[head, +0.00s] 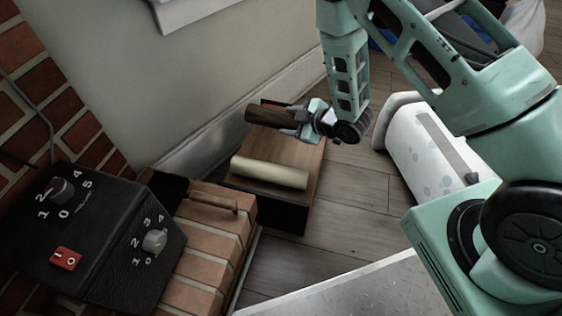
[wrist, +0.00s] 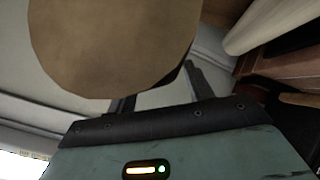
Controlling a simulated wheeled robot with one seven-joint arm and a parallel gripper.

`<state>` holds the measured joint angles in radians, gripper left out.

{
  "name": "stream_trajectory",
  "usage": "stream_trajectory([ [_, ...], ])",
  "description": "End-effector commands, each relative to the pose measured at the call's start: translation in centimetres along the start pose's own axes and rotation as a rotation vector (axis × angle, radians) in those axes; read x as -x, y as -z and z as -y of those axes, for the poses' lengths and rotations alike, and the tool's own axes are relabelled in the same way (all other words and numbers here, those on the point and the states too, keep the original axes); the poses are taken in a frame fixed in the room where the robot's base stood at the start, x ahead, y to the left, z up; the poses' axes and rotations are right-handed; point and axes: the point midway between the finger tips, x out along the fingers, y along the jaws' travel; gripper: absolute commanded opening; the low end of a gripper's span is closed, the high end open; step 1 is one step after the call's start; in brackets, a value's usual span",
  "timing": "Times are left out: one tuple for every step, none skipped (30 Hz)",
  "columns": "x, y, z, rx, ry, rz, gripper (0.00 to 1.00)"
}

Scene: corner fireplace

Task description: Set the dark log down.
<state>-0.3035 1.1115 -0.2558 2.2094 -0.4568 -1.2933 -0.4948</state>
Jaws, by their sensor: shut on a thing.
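The dark log (head: 264,114) is a brown cylinder lying roughly level at the far end of the wood-topped box (head: 290,150). My gripper (head: 303,120) is shut on its right end, coming in from the right. In the wrist view the log's round tan end (wrist: 110,45) fills the upper left and covers much of the fingers. I cannot tell whether the log touches the box top. A pale log (head: 270,172) lies across the near part of the same top, apart from the dark log.
A black control box (head: 95,235) with knobs and a red switch stands at far left. A wall rises behind. A white spotted container (head: 430,150) is at right on plank floor.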

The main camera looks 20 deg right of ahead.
Motion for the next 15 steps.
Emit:
stream_trajectory([
  [-0.9, -0.4, 0.4, 0.01, 0.01, -0.016, 0.08],
  [-1.2, -0.3, 0.5, 0.017, 0.018, -0.022, 0.08],
  [-1.4, -0.2, 0.7, 0.024, 0.029, -0.03, 0.08],
  [-1.6, -0.1, 0.8, 0.027, 0.036, -0.033, 0.08],
  [-1.7, 0.0, 0.8, 0.031, 0.042, -0.037, 0.08],
  [-1.8, 0.0, 0.9, 0.035, 0.048, -0.04, 0.08],
  [-1.9, -0.1, 1.1, 0.037, 0.05, -0.042, 0.08],
  [-2.1, -0.2, 1.2, 0.038, 0.053, -0.043, 0.08],
  [-2.3, -0.4, 1.4, 0.04, 0.055, -0.044, 0.08],
  [-2.5, -0.7, 1.6, 0.04, 0.055, -0.044, 0.08],
  [-2.7, -1.0, 1.9, 0.04, 0.056, -0.044, 0.08],
  [-3.0, -1.5, 2.3, 0.04, 0.057, -0.043, 0.08],
  [-3.3, -1.9, 2.6, 0.04, 0.058, -0.042, 0.08],
  [-3.6, -2.3, 2.9, 0.04, 0.058, -0.042, 0.08],
  [-4.0, -2.9, 3.3, 0.04, 0.058, -0.042, 0.08],
])
